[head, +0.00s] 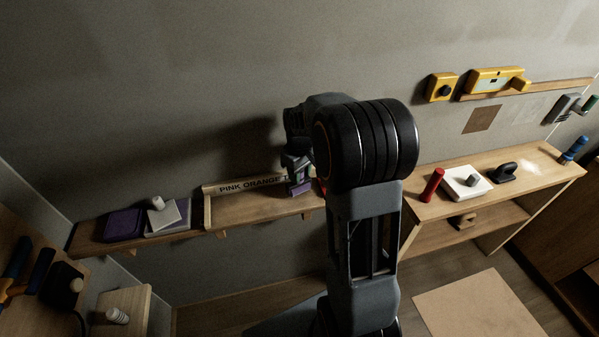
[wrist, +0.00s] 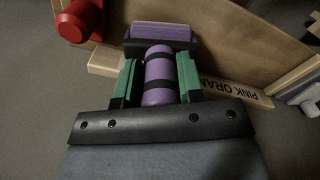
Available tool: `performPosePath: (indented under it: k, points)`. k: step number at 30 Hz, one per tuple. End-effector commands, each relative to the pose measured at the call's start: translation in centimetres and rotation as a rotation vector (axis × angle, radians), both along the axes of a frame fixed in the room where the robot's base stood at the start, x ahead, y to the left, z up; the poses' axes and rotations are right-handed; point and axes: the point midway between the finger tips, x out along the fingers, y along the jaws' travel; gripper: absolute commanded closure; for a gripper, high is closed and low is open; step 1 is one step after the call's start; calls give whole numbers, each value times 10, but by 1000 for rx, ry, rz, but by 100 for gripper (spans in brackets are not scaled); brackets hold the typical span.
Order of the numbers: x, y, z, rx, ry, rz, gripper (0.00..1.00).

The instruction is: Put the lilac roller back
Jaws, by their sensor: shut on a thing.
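The lilac roller (wrist: 158,82) has a purple barrel with black bands. In the wrist view it lies between the green pads of my gripper (wrist: 157,72), which is shut on it. A wider purple piece (wrist: 162,32) with a dark edge sits at its far end and looks joined to it. In the head view my gripper (head: 298,172) is over the wooden wall shelf, with some purple (head: 299,188) below it. A label strip reading PINK ORANGE (head: 245,185) runs along the shelf's back. Whether the roller touches the shelf is unclear.
A red object (wrist: 78,20) is close to the gripper at upper left in the wrist view. The left shelf end holds a dark purple block (head: 123,224) and a pale sponge-like block (head: 165,215). A red cylinder (head: 432,185) and white tray (head: 478,188) stand on the right bench.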

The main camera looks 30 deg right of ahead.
Motion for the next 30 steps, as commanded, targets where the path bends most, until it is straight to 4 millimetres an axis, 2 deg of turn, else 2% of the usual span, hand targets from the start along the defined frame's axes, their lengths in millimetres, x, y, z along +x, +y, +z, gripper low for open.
performPosePath:
  k: [20,21,30]
  points:
    - [0,0,-10,0,0,0,100]
    - [0,0,-10,0,0,0,63]
    - [0,0,-10,0,0,0,36]
